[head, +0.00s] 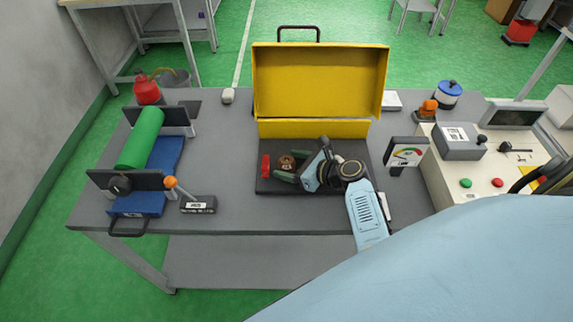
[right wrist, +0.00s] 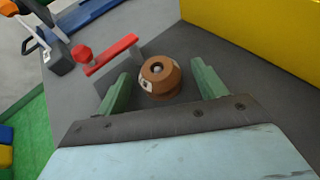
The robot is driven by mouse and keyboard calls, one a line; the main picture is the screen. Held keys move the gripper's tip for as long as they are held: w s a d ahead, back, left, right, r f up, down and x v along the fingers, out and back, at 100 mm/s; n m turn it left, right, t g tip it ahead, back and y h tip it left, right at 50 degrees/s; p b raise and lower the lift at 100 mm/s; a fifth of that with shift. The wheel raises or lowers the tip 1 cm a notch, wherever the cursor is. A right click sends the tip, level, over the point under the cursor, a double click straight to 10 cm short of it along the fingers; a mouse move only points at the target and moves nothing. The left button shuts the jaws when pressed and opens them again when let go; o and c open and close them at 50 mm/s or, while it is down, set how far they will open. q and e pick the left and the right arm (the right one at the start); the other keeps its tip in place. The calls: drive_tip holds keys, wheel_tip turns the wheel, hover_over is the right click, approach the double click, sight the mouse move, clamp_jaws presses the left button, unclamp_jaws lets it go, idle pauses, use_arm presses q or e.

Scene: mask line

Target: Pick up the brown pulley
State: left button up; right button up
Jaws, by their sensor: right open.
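The brown pulley (right wrist: 159,77) is a small round piece with a grey centre. It sits on a dark mat in front of the yellow box. In the head view the pulley (head: 287,163) shows just left of my right gripper (head: 287,172). The right gripper is open, with its green fingers (right wrist: 158,85) on either side of the pulley in the right wrist view. My left gripper does not show in the head view.
A red part (head: 265,167) lies close left of the pulley, on the dark mat (head: 275,187). The open yellow box (head: 318,85) stands behind. A green roll (head: 140,138) is on the left, a control panel (head: 480,184) on the right.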

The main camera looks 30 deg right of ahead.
drive_tip(key=shift+w, duration=0.1)
drive_tip(key=c, duration=1.1)
